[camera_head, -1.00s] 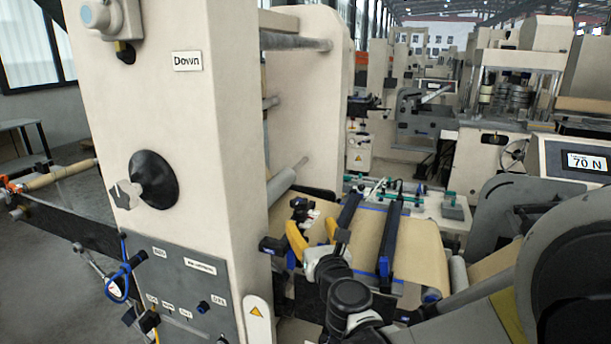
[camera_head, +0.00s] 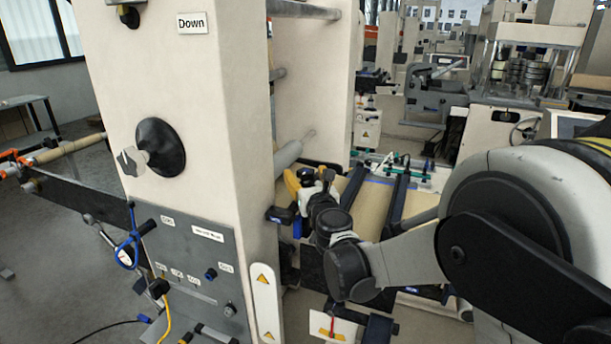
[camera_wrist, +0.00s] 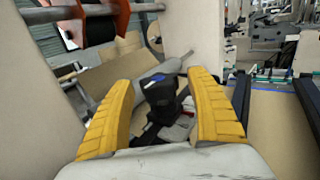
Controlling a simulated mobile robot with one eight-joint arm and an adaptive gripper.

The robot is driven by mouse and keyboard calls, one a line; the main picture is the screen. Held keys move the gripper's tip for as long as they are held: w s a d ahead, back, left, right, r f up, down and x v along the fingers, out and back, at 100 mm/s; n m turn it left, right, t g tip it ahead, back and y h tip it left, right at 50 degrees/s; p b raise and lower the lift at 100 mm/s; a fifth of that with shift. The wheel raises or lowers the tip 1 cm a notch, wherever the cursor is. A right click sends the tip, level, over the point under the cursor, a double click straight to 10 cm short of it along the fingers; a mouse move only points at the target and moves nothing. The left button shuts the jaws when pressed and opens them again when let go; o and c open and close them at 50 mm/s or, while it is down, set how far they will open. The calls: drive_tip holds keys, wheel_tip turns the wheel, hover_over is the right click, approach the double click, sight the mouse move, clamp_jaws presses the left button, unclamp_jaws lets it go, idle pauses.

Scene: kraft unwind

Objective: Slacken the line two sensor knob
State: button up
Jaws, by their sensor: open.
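My gripper (camera_head: 298,180) is open, its yellow fingers beside the beige column in the head view. In the wrist view my gripper (camera_wrist: 161,80) has its two yellow fingers spread wide. A black knob-like part with a blue patch (camera_wrist: 160,97) shows between and beyond them, and no contact is visible. I cannot tell whether it is the line two sensor knob, as no line label is readable. In the head view a black block with a blue end (camera_head: 279,214) sits at the column's edge, below the fingers. My wrist hides part of this area.
The beige column (camera_head: 225,110) stands close to the left of my gripper. It carries a large black knob (camera_head: 160,147) and a grey control panel (camera_head: 190,262). Dark bars (camera_head: 396,205) cross the brown paper web to the right. A grey roller (camera_wrist: 150,75) lies near the fingers.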

drive_tip(key=shift+c, duration=0.2)
drive_tip(key=c, duration=1.2)
drive_tip(key=shift+n+y, duration=0.3)
drive_tip(key=shift+y, duration=0.2)
drive_tip(key=n+g+y, duration=0.2)
drive_tip(key=y, duration=0.2)
drive_tip(key=shift+n+b, duration=0.3)
drive_tip(key=shift+n, duration=0.1)
drive_tip(key=n+g+y, duration=0.4)
drive_tip(key=y, duration=0.1)
drive_tip(key=shift+s+n+g, duration=0.1)
drive_tip(key=shift+n+g, duration=0.2)
drive_tip(key=shift+g, duration=0.1)
drive_tip(key=n+g+y, duration=0.1)
drive_tip(key=n+g, duration=0.1)
drive_tip(key=g, duration=0.1)
drive_tip(key=n+g+y, duration=0.2)
drive_tip(key=g, duration=0.1)
drive_tip(key=shift+s+a+g, duration=0.1)
drive_tip(key=shift+a+g, duration=0.05)
drive_tip(key=shift+g, duration=0.15)
drive_tip(key=shift+s+f+n+g+p, duration=0.1)
drive_tip(key=shift+n+g+p, duration=0.3)
drive_tip(key=shift+n+g, duration=0.95)
drive_tip(key=shift+s+n+g+p, duration=0.1)
drive_tip(key=shift+n+g+p, duration=0.25)
drive_tip(key=shift+n+g, duration=0.95)
drive_tip(key=shift+m+g, duration=0.45)
